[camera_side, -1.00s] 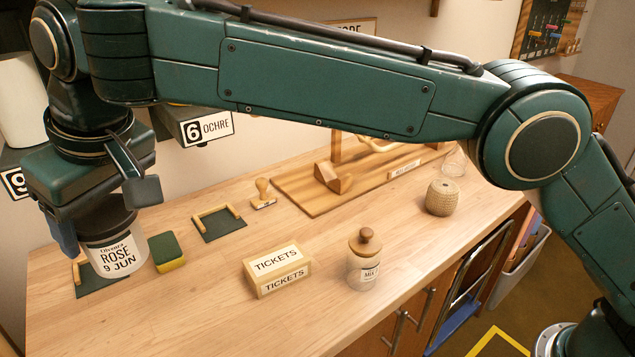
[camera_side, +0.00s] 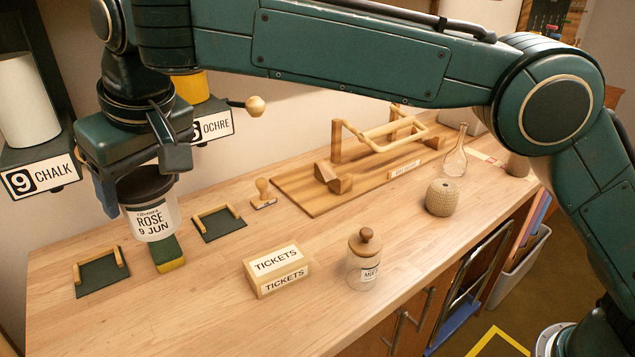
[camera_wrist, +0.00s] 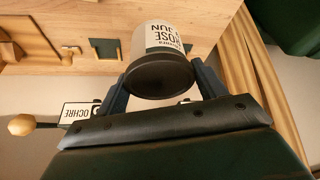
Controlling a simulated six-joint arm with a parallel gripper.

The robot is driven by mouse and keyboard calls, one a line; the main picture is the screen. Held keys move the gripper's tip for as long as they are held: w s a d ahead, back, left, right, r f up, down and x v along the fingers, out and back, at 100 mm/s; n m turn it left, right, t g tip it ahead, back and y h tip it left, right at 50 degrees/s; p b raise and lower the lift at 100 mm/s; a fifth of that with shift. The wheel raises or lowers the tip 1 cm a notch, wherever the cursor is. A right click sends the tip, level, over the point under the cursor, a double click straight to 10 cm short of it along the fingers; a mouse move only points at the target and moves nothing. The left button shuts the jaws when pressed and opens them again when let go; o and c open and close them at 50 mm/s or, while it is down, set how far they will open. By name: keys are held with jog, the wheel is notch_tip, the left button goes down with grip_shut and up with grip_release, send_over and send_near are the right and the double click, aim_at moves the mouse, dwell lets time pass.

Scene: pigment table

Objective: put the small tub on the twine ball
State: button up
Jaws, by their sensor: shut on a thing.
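The small tub (camera_side: 153,217) is clear with a dark lid and a label reading ROSE 9 JUN. My gripper (camera_side: 145,185) is shut on it near the lid and holds it upright above the bench, at the left in the side view. In the wrist view the tub (camera_wrist: 160,45) sits between the two fingers of my gripper (camera_wrist: 162,80). The twine ball (camera_side: 443,198) is a tan, round-sided roll standing on the bench right of centre, well apart from the tub.
A green and yellow sponge (camera_side: 168,255) lies below the tub. A TICKETS box (camera_side: 277,268), a wooden-lidded jar (camera_side: 364,262), a stamp (camera_side: 263,195), a wooden frame on a board (camera_side: 300,200) and a glass flask (camera_side: 455,162) stand around.

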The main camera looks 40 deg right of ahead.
jog(key=w+d+r+m+h, duration=0.1)
jog(key=w+d+m, duration=0.15)
jog(key=d, duration=0.55)
jog(key=w+d+r+m+h, duration=0.1)
jog(key=d+m, duration=0.2)
jog(key=d, duration=0.4)
notch_tip(320, 180, up, 4)
jog(key=r+m+g+h, duration=0.1)
jog(key=m+g+h, duration=0.25)
jog(key=m, duration=1.15)
send_over(445, 186)
jog(key=shift+d+f+n+h, duration=0.1)
jog(key=shift+f+n+h, duration=0.15)
jog(key=shift+f, duration=0.1)
notch_tip(445, 186, down, 16)
jog(key=shift+r, duration=0.25)
jog(key=shift+f, duration=0.1)
jog(key=shift+f, duration=2.05)
